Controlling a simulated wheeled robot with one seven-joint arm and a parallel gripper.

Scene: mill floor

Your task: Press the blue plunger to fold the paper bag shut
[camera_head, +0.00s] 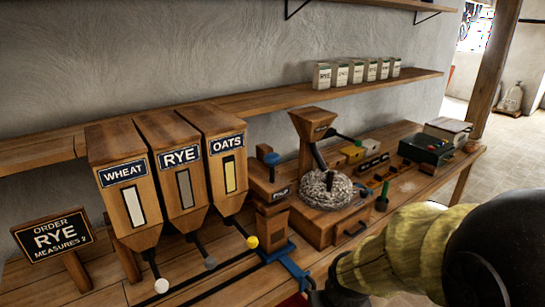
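The blue plunger (271,159) is a round blue knob on top of a small wooden press (270,185), right of the OATS hopper. The plunger stands above the press block, and the small label on its front is too blurred to read. No paper bag can be made out clearly at the press. My gripper (318,288) is dark and low in the picture, in front of and below the press, apart from the plunger.
Hoppers marked WHEAT (125,173), RYE (181,158) and OATS (226,146) stand left, with knobbed levers below. An order sign (54,238) reads RYE, MEASURES 2. A wooden mill (318,222) with a round stone stands right of the press. Several labelled packets (357,72) line the shelf.

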